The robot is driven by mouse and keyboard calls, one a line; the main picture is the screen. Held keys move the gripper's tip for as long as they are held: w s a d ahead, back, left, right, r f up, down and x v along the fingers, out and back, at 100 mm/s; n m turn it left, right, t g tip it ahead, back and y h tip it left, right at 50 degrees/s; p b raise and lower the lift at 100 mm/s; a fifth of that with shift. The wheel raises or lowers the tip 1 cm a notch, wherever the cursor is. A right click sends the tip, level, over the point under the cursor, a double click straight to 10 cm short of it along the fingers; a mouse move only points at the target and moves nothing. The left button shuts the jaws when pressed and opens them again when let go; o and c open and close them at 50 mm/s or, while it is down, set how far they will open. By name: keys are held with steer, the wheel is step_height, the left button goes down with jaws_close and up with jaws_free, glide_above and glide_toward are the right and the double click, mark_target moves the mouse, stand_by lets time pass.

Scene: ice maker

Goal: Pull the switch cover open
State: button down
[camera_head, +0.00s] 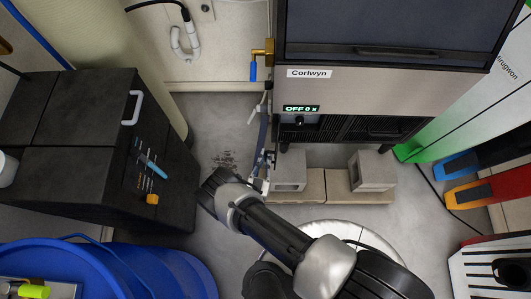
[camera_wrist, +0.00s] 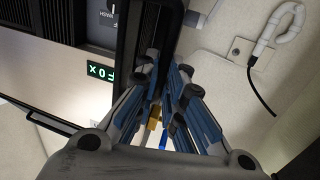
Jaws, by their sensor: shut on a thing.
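The ice maker (camera_head: 380,85), labelled Corlwyn, stands at the upper middle of the head view. Its green display (camera_head: 301,108) reads OFF, and the display also shows upside down in the wrist view (camera_wrist: 98,73). My gripper (camera_head: 266,165) is at the lower left corner of the ice maker. In the wrist view my gripper (camera_wrist: 168,80) has its fingertips close together along the dark side edge of the machine (camera_wrist: 145,35). It is shut on a small part there, apparently the switch cover, which the fingers mostly hide. I cannot tell how far the cover is open.
A brass valve with a blue handle (camera_head: 254,70) is on the wall left of the machine. Concrete blocks (camera_head: 371,170) stand under it. A black cabinet (camera_head: 85,130) and a blue barrel (camera_head: 110,268) are at the left.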

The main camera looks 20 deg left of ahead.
steer(key=shift+w+a+r, duration=0.15)
steer(key=shift+a+r, duration=0.3)
steer(key=shift+r, duration=0.05)
steer(key=c, duration=1.8)
jaws_free()
steer(key=shift+c, duration=0.2)
steer(key=v, duration=1.2)
steer(key=shift+d+f, duration=0.15)
steer(key=shift+f, duration=0.25)
